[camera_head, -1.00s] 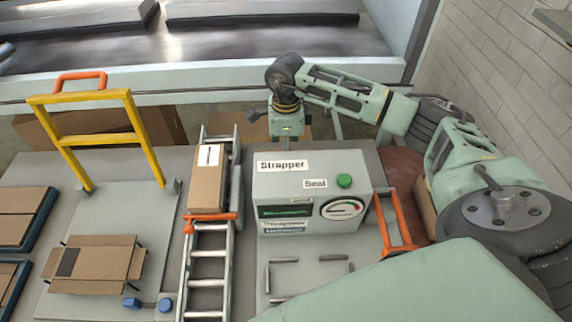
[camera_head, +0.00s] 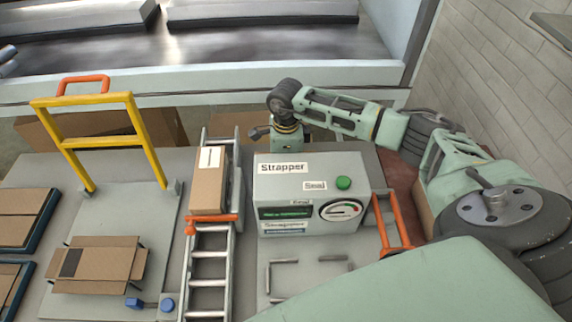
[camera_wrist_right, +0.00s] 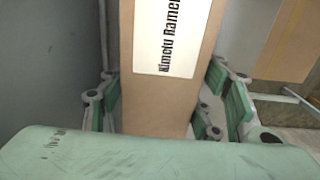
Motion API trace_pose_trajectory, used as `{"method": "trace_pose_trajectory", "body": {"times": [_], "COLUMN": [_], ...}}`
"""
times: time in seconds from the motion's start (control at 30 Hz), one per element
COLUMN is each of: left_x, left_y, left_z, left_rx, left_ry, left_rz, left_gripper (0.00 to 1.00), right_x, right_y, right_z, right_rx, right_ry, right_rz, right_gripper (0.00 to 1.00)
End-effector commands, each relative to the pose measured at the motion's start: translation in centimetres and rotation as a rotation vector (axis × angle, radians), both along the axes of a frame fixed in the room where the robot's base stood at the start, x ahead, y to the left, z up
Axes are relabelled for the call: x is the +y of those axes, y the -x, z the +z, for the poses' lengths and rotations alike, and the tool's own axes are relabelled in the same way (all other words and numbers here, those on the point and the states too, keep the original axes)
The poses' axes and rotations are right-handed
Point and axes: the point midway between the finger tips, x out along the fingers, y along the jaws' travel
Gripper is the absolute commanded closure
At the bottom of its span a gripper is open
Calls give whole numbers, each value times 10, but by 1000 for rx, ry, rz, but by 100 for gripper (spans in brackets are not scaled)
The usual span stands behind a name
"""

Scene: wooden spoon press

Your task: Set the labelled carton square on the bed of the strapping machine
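A brown carton with a white label (camera_head: 209,185) lies at the top of the ladder-like rack, left of the grey strapping machine (camera_head: 275,185). The bare bed (camera_head: 310,279) with its low grey guides lies in front of the machine. My right gripper (camera_head: 288,143) hangs behind the machine, its fingers hidden in the head view. In the right wrist view a carton labelled "Kimetu Ramen" (camera_wrist_right: 160,95) lies between the spread fingers of my right gripper (camera_wrist_right: 175,108). I cannot tell whether the fingers press on it. My left gripper is not in view.
A yellow frame (camera_head: 100,142) stands at the left, with an open flattened carton (camera_head: 97,264) in front. An orange handle (camera_head: 390,222) stands right of the machine. Another carton (camera_wrist_right: 290,40) shows at the wrist view's right. My right arm covers the right side.

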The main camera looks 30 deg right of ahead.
Motion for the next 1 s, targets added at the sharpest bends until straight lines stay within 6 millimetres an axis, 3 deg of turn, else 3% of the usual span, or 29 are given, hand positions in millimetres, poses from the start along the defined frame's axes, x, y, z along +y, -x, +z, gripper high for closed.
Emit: {"method": "trace_pose_trajectory", "body": {"times": [0.47,0.73,1.0], "left_x": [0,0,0], "left_y": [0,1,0], "left_z": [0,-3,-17], "left_rx": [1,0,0], "left_ry": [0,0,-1], "left_rz": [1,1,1], "left_gripper": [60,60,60], "right_x": [0,0,0], "right_y": [-1,-1,-2], "right_z": [1,11,63], "right_rx": [-1,-4,-6], "right_ry": [0,-1,-1], "right_rz": [0,0,1], "right_gripper": [86,86,86]}}
